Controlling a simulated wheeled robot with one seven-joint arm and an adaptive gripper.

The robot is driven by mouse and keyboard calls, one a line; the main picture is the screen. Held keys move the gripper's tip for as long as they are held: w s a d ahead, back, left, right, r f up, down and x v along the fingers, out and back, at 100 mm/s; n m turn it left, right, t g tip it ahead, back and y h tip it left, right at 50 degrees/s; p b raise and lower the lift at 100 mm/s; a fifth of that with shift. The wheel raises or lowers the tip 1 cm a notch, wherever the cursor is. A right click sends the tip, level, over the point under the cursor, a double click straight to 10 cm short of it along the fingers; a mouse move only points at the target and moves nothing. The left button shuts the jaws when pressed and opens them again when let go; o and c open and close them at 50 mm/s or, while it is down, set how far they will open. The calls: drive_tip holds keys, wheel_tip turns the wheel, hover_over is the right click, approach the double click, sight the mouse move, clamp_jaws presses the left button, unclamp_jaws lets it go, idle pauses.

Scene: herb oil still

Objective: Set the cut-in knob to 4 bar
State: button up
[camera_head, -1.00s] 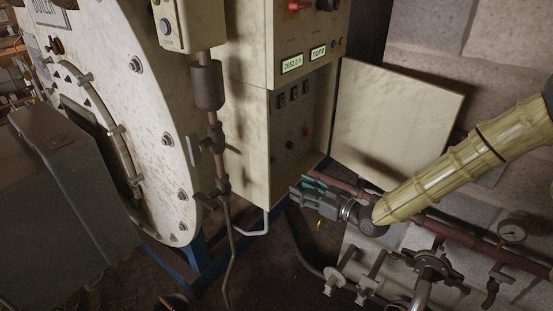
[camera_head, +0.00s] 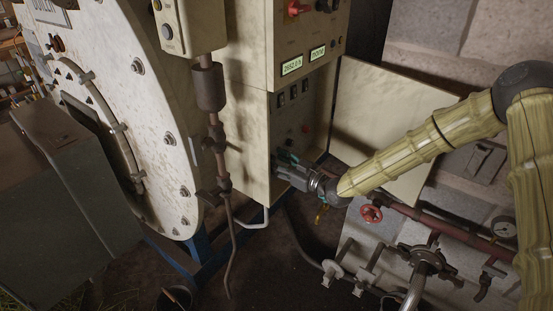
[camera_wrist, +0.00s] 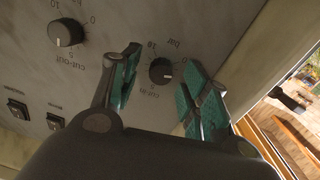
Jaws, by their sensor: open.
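The cut-in knob (camera_wrist: 161,70) is a small black dial on a grey panel, and its scale looks inverted in the wrist view. My gripper (camera_wrist: 162,68) is open, with one teal-padded finger on each side of the knob. The knob lies between the fingers, and I see no clear contact. In the head view my gripper (camera_head: 284,164) reaches into the open lower cabinet (camera_head: 256,145) and hides the knob.
The cut-out knob (camera_wrist: 68,32) and two rocker switches (camera_wrist: 18,108) are beside it on the panel. The cabinet's open door (camera_head: 385,110) stands close behind my arm. A red valve wheel (camera_head: 371,214) and pipes are below my arm. A vertical pipe (camera_head: 218,150) stands left of the cabinet.

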drive_tip(key=shift+w+a, duration=0.1)
drive_tip(key=shift+a, duration=0.15)
clamp_jaws()
